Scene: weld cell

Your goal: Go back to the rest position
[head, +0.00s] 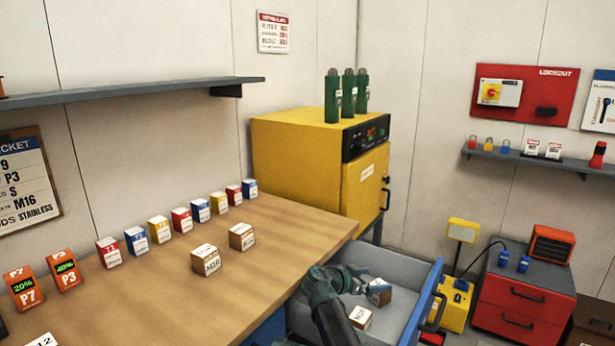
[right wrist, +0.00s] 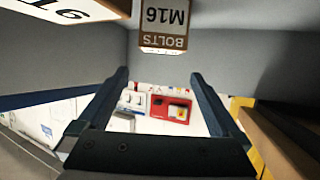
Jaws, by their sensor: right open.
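My right gripper (head: 345,281) is low over the open drawer (head: 423,308), its arm coming up from the bottom edge. In the right wrist view the jaws (right wrist: 157,80) are apart with nothing between them. A box (head: 379,291) lies in the drawer just beside the fingertips, partly hidden by them. A second small box (head: 361,317) with an M16-like label lies nearer. The right wrist view shows a box marked M16 BOLTS (right wrist: 165,24), upside down in the picture, beyond the fingertips, and part of another labelled box (right wrist: 75,8) at upper left. My left gripper is not in view.
The wooden bench (head: 150,285) left of the drawer carries a row of small boxes, two cardboard boxes and orange battery-like blocks. A yellow oven (head: 300,160) with green canisters on top stands behind. A red cabinet (head: 520,303) and yellow lamp unit (head: 455,303) stand right.

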